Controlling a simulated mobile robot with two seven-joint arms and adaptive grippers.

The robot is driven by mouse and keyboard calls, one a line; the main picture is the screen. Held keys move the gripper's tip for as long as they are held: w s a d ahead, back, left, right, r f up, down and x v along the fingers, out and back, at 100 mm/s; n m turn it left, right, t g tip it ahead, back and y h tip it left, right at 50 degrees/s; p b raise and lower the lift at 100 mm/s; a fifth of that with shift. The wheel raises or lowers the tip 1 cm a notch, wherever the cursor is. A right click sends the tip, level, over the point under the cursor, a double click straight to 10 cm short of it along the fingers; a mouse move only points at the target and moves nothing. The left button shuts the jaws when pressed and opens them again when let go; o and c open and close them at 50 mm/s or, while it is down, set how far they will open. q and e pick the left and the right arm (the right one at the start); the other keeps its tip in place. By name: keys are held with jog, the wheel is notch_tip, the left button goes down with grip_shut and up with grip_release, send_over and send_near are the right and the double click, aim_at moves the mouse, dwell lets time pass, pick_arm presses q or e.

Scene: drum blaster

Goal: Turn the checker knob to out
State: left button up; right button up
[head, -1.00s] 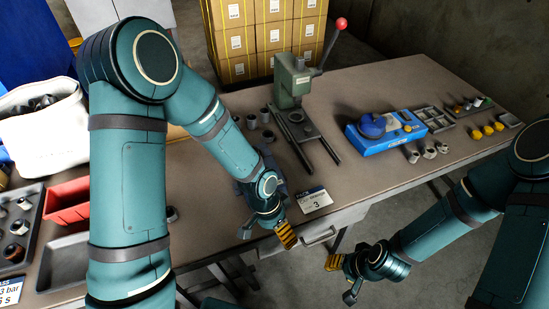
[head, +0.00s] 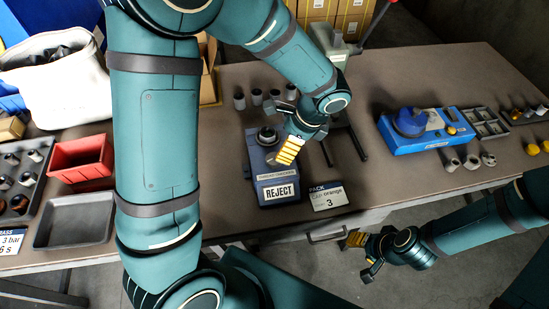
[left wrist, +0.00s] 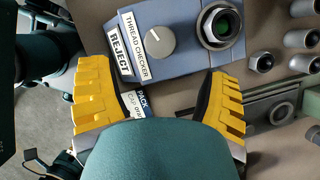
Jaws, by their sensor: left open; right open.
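The thread checker (head: 262,160) is a blue-grey box near the table's front edge, with a display reading REJECT. In the left wrist view its light round checker knob (left wrist: 160,41) has a pointer line; no setting words are readable. A dark ring-shaped part (left wrist: 221,25) sits on the box beside the knob. My left gripper (head: 290,149) is open at the right side of the checker; in the left wrist view its yellow fingers (left wrist: 160,100) are spread below the knob, apart from it. My right gripper (head: 362,252) is open and empty in front of the table.
Several grey fittings (head: 257,97) stand behind the checker. A green press (head: 328,42) stands behind my left arm. A blue device (head: 425,130) is to the right. A PACK card (head: 328,196) lies beside the checker. A red bin (head: 80,158) and grey tray (head: 75,220) are left.

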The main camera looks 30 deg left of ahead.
aim_at(274, 158)
pick_arm(q)
jog(key=b+x, duration=0.2)
jog(key=x, duration=0.6)
jog(key=shift+a+f, duration=0.1)
jog(key=shift+f, duration=0.25)
jog(key=shift+c, duration=0.3)
jog(key=c, duration=1.1)
